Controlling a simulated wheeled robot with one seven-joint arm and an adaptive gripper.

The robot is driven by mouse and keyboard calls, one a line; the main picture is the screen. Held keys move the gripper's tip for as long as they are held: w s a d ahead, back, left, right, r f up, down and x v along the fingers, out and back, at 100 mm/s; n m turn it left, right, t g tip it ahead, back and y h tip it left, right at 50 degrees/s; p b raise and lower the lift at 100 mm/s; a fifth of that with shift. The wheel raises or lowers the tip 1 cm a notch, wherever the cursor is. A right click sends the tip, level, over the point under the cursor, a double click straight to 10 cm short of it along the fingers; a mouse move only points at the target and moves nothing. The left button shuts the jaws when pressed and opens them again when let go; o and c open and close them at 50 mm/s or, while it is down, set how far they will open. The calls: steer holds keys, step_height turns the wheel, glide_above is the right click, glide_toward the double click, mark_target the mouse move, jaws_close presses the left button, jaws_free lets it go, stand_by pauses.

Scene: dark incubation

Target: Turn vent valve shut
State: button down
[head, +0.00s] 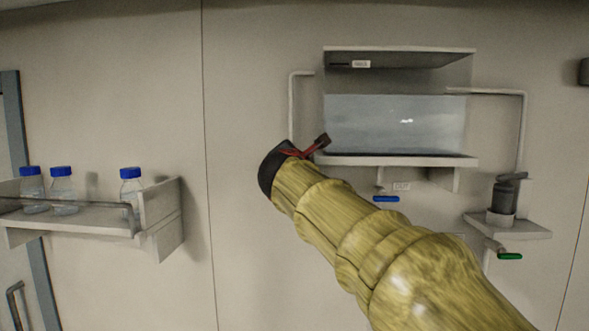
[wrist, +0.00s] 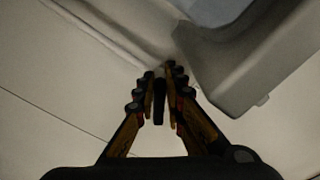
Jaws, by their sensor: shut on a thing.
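My gripper (head: 320,142) is beside the lower left of the wall tank in the head view, mostly hidden behind my own arm. In the wrist view my gripper (wrist: 163,74) is closed, with a narrow dark handle (wrist: 159,100) between its fingers. This handle looks like the vent valve's, but its body is hidden and I cannot tell how far it is turned. In the head view, a thin pipe (head: 291,104) runs down the tank's left side and ends behind the gripper.
The tank (head: 400,161) holds clear liquid. A blue-handled valve (head: 386,199) hangs below it. A green-handled valve (head: 510,256) is under a small shelf (head: 526,230) with a dark bottle (head: 503,196). A left shelf (head: 95,225) holds blue-capped bottles (head: 131,188).

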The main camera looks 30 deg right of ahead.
steer(key=m+b, duration=0.5)
steer(key=b, duration=0.1)
steer(key=shift+s+d+f+m, duration=0.15)
steer(key=shift+s+f+m, duration=0.1)
steer(key=shift+f+m, duration=0.15)
steer(key=shift+m+b, duration=0.8)
steer(key=shift+m, duration=0.1)
steer(key=shift+r, duration=0.1)
steer(key=c, duration=1.9)
jaws_free()
steer(key=shift+f, duration=0.2)
steer(key=shift+w+f, duration=0.1)
steer(key=shift+f, duration=0.05)
steer(key=v, duration=1.2)
steer(key=shift+m, duration=0.3)
